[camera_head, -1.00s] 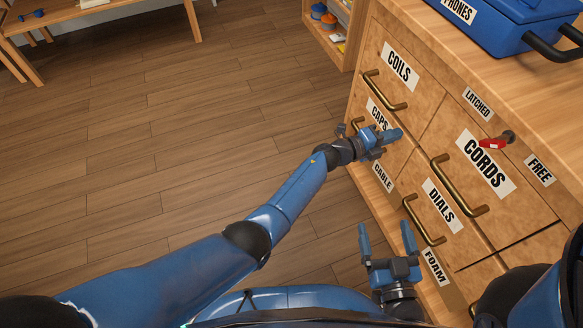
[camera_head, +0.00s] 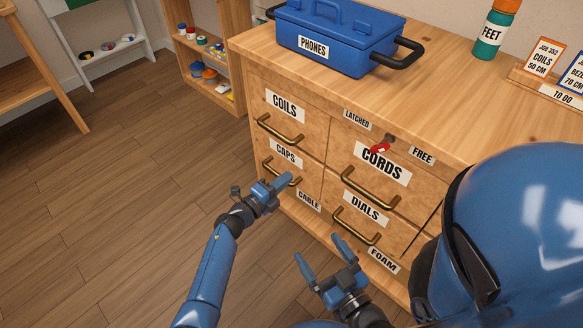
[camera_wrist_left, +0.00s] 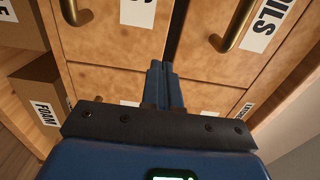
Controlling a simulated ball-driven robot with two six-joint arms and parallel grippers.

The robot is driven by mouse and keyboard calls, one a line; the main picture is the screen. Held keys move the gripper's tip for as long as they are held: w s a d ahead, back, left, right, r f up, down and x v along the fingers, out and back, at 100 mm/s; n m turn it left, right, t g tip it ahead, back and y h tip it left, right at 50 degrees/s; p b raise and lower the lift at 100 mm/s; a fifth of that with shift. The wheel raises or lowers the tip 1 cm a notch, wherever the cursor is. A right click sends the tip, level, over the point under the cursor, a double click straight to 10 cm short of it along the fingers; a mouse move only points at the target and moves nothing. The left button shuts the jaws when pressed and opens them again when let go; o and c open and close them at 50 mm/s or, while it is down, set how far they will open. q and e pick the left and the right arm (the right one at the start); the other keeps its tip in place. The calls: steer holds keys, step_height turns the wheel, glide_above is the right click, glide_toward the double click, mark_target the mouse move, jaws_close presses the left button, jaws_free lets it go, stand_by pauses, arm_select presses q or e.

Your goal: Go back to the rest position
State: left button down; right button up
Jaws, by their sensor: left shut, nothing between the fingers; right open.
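My left gripper (camera_head: 280,186) is shut and empty in the head view, close in front of the CAPS drawer (camera_head: 288,155) and its brass handle. Its closed fingers (camera_wrist_left: 165,85) also show in the left wrist view, with the drawer fronts beyond. I cannot tell whether they touch the cabinet. My right gripper (camera_head: 325,262) is open and empty, lower down in front of the DIALS and FOAM labels. Its two fingers stand apart, pointing up.
The wooden drawer cabinet (camera_head: 455,128) stands ahead with drawers closed as far as I see. A red latch (camera_head: 380,148) sits above CORDS. A blue PHONES box (camera_head: 335,40) and a FEET bottle (camera_head: 494,32) stand on top. The floor (camera_head: 110,200) at left is clear.

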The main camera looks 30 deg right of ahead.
arm_select(q)
steer(key=s+a+r+n+t+y+p, duration=0.1)
steer(key=a+r+n+t, duration=0.3)
steer(key=a, duration=0.3)
steer(key=a+r+n+t+y, duration=0.1)
steer(key=a+r+n+t, duration=0.2)
steer(key=a+n, duration=0.35)
steer(key=s+a+r+n+t+y+p, duration=0.1)
steer(key=a+r+n+t, duration=0.3)
steer(key=a, duration=0.4)
steer(key=s+a+f+n+t+y, duration=0.1)
steer(key=s+a+n+y, duration=0.7)
steer(key=s+a, duration=0.5)
steer(key=s+a+f+n+y, duration=0.1)
steer(key=s+a+n+y, duration=0.6)
steer(key=s+a+n, duration=0.45)
step_height(320, 180, up, 31)
steer(key=a+m+p, duration=0.1)
steer(key=p, duration=2.9)
steer(key=shift+a+m+h, duration=0.3)
steer(key=shift+a+h, duration=0.05)
steer(key=shift+h, duration=0.05)
